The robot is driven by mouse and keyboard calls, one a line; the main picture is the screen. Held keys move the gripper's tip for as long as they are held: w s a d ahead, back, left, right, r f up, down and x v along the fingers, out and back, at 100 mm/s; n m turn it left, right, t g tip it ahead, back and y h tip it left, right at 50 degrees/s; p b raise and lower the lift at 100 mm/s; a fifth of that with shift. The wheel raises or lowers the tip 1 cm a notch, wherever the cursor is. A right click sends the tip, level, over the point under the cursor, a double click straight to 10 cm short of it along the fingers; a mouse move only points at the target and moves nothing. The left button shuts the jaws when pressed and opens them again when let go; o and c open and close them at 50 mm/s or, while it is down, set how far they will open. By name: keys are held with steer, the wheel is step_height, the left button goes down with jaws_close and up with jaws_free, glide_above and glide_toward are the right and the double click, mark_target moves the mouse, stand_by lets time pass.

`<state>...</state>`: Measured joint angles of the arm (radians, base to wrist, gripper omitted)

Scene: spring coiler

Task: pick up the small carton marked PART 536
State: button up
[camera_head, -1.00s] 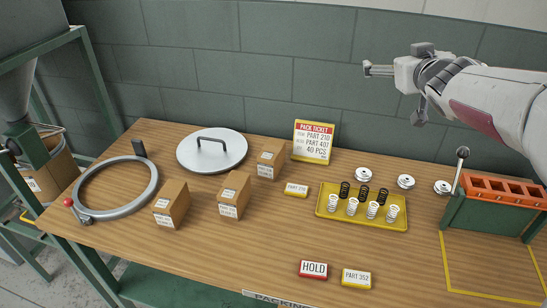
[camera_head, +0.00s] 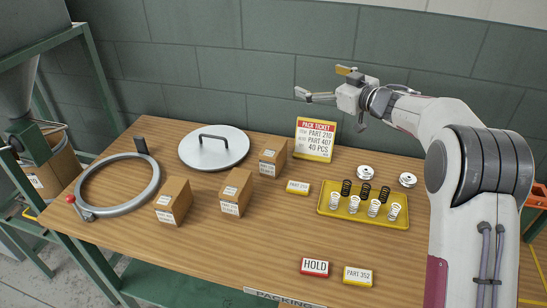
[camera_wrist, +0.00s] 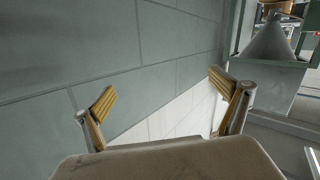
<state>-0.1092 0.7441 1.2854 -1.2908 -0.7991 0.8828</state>
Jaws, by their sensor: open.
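Three small brown cartons stand on the wooden table in the head view: a left carton (camera_head: 175,203), a middle carton (camera_head: 238,195) and a rear carton (camera_head: 271,160). Each has white labels, but the print is too small to read, so I cannot tell which is PART 536. My gripper (camera_head: 302,95) is raised above the back of the table, in front of the wall, up and right of the cartons. It is open and empty. In the wrist view its yellow-padded fingers (camera_wrist: 165,108) are spread apart, with only wall and distant machinery beyond them.
A round lid (camera_head: 213,152) and a ring clamp (camera_head: 118,211) lie left. A pack ticket (camera_head: 314,150) stands at the back. A yellow tray (camera_head: 335,213) of springs, a HOLD block (camera_head: 315,267) and a PART 352 block (camera_head: 357,276) sit right. The front middle is clear.

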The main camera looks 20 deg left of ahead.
mark_target(274, 157)
steer(key=s+a+f+n+g+y, duration=0.1)
steer(key=s+a+f+n+g, duration=0.1)
steer(key=f, duration=0.5)
steer(key=s+a+f+n+g+y, duration=0.1)
steer(key=s+a+f+g+y, duration=0.1)
steer(key=a+f+g, duration=0.3)
step_height(274, 157, down, 3)
steer(key=shift+s+a+f+n+g, duration=0.1)
steer(key=shift+s+a+n+g, duration=0.25)
steer(key=shift+s, duration=0.5)
steer(key=shift+f, duration=1.75)
